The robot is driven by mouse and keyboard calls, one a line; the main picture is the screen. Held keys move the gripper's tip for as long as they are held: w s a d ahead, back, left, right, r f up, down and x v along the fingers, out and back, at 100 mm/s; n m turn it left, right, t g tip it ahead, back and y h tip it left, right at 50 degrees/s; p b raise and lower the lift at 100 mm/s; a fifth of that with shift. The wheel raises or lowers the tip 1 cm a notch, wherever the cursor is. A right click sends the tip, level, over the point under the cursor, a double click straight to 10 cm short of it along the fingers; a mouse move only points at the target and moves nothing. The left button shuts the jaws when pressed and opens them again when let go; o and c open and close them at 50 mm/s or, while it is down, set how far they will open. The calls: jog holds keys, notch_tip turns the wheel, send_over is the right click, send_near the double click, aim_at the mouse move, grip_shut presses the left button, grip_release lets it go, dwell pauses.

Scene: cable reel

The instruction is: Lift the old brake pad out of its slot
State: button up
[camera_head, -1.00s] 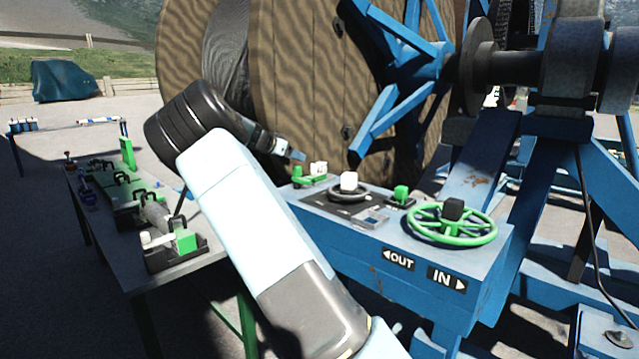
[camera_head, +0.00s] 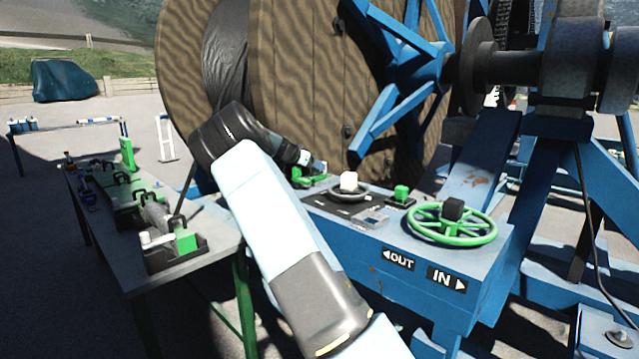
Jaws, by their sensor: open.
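My gripper (camera_head: 318,166) is over the far left end of the blue control console (camera_head: 440,273), right at a green fixture (camera_head: 304,181). The jaws are open, small and dark in this view, and they partly hide the fixture. I cannot tell whether they touch it. A white block (camera_head: 348,181) stands on a round dark base at the middle of the console top. A green block (camera_head: 401,193) sits in a small dark holder to its right. I cannot make out for sure which part is the old brake pad or its slot.
A green handwheel (camera_head: 452,224) is on the console's right end. The wooden cable reel (camera_head: 300,90) and blue frame arms (camera_head: 400,95) rise close behind the console. A grey workbench (camera_head: 130,270) with green and black tools stands at left.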

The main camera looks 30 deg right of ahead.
jog(key=shift+x, duration=0.85)
jog(key=shift+c, duration=0.4)
grip_shut()
